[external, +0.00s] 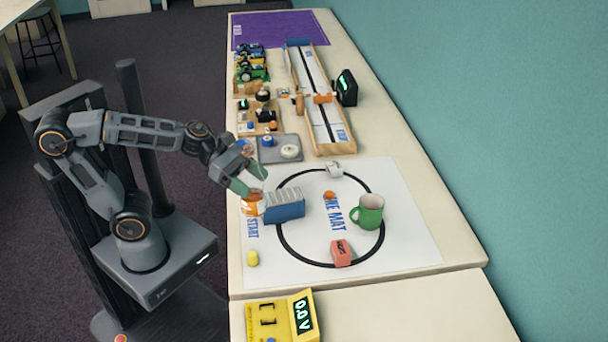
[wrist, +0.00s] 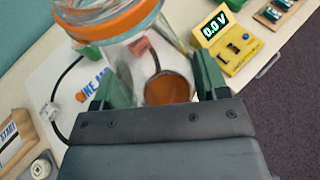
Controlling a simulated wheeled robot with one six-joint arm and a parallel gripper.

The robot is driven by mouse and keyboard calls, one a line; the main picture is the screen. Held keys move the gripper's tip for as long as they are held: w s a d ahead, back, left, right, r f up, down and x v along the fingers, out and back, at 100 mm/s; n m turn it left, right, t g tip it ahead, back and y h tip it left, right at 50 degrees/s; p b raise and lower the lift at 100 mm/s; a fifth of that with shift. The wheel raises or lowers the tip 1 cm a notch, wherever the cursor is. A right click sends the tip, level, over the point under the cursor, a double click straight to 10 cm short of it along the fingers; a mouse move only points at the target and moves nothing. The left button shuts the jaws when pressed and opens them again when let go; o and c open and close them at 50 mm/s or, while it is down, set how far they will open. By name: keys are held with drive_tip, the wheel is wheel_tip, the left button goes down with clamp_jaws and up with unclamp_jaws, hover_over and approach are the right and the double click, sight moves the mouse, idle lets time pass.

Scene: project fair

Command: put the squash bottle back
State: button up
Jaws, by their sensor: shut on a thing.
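The squash bottle (external: 253,205) is clear with orange in its lower part. In the external view it is at the left edge of the white mat (external: 405,240), beside a blue and grey block (external: 285,207). My gripper (external: 247,180) is shut on it from the left, with green fingers at its sides. In the wrist view the clear bottle (wrist: 125,72) is between the two green fingers (wrist: 155,90), with an orange ring at its near end and orange liquid inside. I cannot tell whether its base touches the mat.
A yellow meter (external: 280,317) is at the near end. A grey tray (external: 268,155) and wooden track (external: 318,98) lie beyond the mat.

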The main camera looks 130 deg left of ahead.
drive_tip(key=s+f+n+y, duration=0.1)
drive_tip(key=s+f, duration=0.2)
drive_tip(key=s, duration=0.1)
drive_tip(key=shift+n+y, duration=0.3)
drive_tip(key=shift+y, duration=0.1)
drive_tip(key=p+x, duration=0.1)
drive_tip(key=x, duration=0.1)
drive_tip(key=p+x, duration=0.1)
drive_tip(key=x, duration=0.1)
drive_tip(key=a+p+x, duration=0.1)
drive_tip(key=p+x, duration=0.1)
drive_tip(key=x, duration=0.1)
drive_tip(key=shift+s+f, duration=0.2)
drive_tip(key=shift+f, duration=0.25)
drive_tip(key=shift+w+a+f+b, duration=0.65)
drive_tip(key=shift+w+f+b, duration=0.3)
drive_tip(key=shift+f, duration=0.75)
drive_tip(key=shift+w+a+f+b, duration=0.7)
drive_tip(key=shift+w+f, duration=0.45)
drive_tip(key=shift+f, duration=0.55)
drive_tip(key=shift+w+a+f+b, duration=0.6)
drive_tip(key=shift+w+f+b, duration=0.4)
drive_tip(key=shift+f, duration=0.7)
drive_tip(key=shift+f, duration=0.2)
drive_tip(key=o, duration=1)
drive_tip(key=shift+r, duration=0.15)
